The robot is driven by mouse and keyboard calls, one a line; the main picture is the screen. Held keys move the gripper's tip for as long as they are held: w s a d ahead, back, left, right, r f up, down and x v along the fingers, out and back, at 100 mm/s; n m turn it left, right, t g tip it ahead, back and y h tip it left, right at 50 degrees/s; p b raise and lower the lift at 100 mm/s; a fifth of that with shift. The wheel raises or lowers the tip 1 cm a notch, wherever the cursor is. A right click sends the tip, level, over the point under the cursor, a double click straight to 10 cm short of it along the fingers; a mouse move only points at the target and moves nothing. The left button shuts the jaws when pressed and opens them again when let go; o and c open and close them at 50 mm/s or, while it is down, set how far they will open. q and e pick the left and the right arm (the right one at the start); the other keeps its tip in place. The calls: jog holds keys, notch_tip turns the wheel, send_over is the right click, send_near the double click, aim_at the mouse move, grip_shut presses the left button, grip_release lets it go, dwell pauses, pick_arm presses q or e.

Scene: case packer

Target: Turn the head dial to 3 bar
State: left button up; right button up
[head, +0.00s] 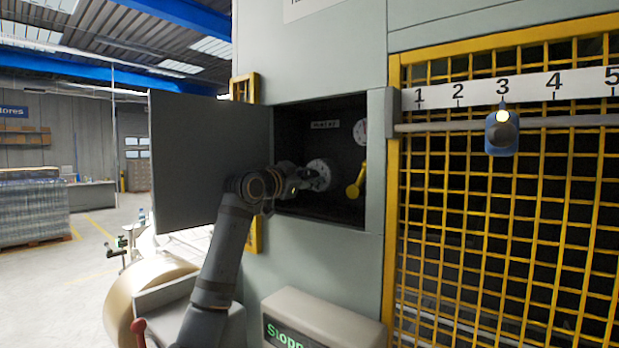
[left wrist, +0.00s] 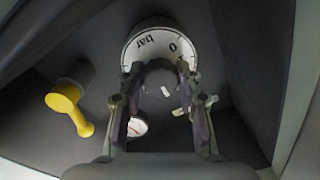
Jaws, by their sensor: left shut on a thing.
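The head dial (head: 319,172) is a pale round dial inside the open cabinet. In the left wrist view the dial (left wrist: 150,42) shows upside down, with "bar" and "0" on its white rim. My left gripper (head: 303,180) reaches into the cabinet and is shut on the dial. In the left wrist view its fingers (left wrist: 160,82) stand on either side of the dial's middle. The fingers hide part of the scale, and I cannot read the setting. My right gripper is not in view.
A yellow lever (head: 356,181) is right of the dial, with a small white gauge (head: 361,131) above it. The open cabinet door (head: 190,155) is at the left. A blue slider (head: 501,135) sits below the "3" on a numbered strip (head: 530,89) on the yellow mesh guard (head: 480,240).

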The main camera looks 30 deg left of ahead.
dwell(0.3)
pick_arm(q)
jog(key=o, duration=1.2)
jog(key=shift+s, duration=0.15)
jog(key=shift+c, duration=0.2)
jog(key=s, duration=1.1)
jog(key=shift+s+a+f, duration=0.15)
jog(key=shift+s+a, duration=0.05)
jog(key=shift+s, duration=0.2)
jog(key=shift+s, duration=0.1)
